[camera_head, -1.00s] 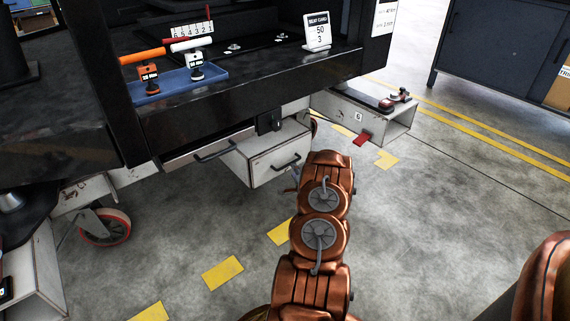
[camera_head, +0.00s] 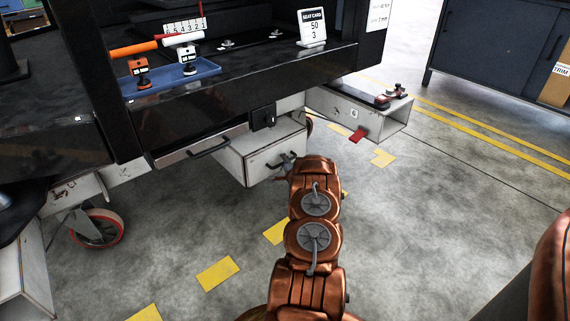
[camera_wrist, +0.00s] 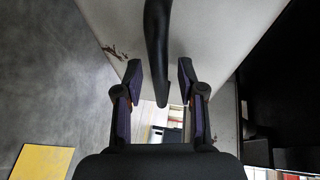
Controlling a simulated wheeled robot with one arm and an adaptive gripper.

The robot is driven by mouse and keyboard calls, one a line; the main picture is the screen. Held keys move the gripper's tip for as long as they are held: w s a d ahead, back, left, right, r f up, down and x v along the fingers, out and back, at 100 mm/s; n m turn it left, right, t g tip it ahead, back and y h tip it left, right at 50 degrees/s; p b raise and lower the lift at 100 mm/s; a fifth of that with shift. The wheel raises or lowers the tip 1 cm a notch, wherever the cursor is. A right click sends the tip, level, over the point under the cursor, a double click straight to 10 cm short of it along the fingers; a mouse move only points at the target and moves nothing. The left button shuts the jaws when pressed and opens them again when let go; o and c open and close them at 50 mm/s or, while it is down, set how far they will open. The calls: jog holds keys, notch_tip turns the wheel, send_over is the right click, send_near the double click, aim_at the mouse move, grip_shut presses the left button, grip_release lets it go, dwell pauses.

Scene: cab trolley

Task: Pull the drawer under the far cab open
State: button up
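The white, scuffed drawer (camera_head: 272,158) hangs under the black cab trolley (camera_head: 250,85) in the head view. Its dark bar handle (camera_wrist: 157,50) runs between my gripper's fingers in the wrist view, in front of the pale drawer front (camera_wrist: 220,35). My gripper (camera_wrist: 160,82) is open, with a visible gap between the handle and each finger. In the head view my gripper (camera_head: 285,167) is at the drawer's front, and it and my arm hide part of the handle. I cannot tell how far out the drawer stands.
A slim panel with a black handle (camera_head: 208,148) is left of the drawer. A white open-ended box (camera_head: 345,112) with a red tab (camera_head: 357,135) is behind to the right. A caster wheel (camera_head: 98,228) is at left. The floor in front is clear, with yellow marks (camera_head: 217,273).

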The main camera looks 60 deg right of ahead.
grip_shut()
dwell(0.6)
